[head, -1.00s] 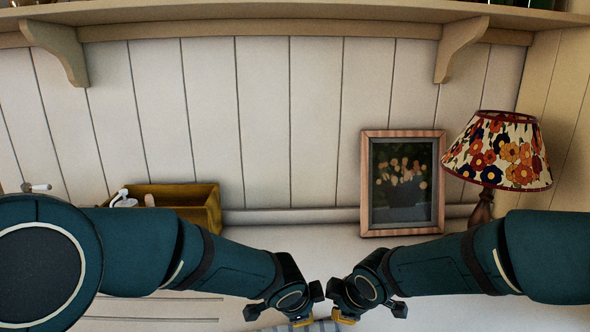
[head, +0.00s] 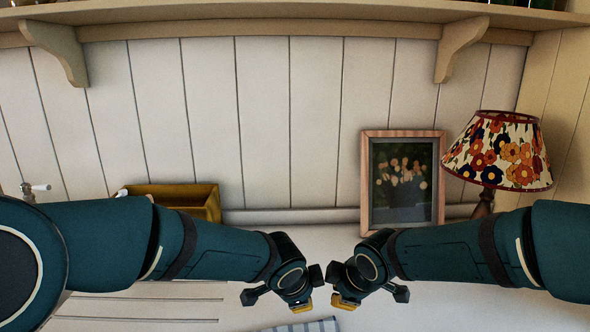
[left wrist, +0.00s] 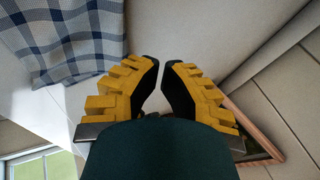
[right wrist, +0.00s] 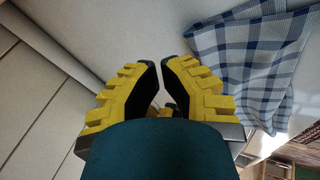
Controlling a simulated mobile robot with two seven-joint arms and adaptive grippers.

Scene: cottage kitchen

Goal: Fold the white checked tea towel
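The white checked tea towel, with blue-grey checks, shows only its far edge (head: 312,326) at the bottom of the head view; the rest is out of frame. It also lies at the upper left of the left wrist view (left wrist: 72,40) and the upper right of the right wrist view (right wrist: 248,62), with some creases. My left gripper (head: 302,308) and right gripper (head: 345,303) are close beside each other above the worktop, just past the towel's far edge. Each has a narrow gap between its fingertips (left wrist: 164,66) (right wrist: 160,66), with no cloth between them.
A framed flower picture (head: 402,182) leans against the panelled wall at the back. A floral lamp (head: 498,152) stands right of it. A yellow wooden box (head: 190,196) stands at the back left, partly behind my left arm. The white worktop (head: 320,240) between box and picture is clear.

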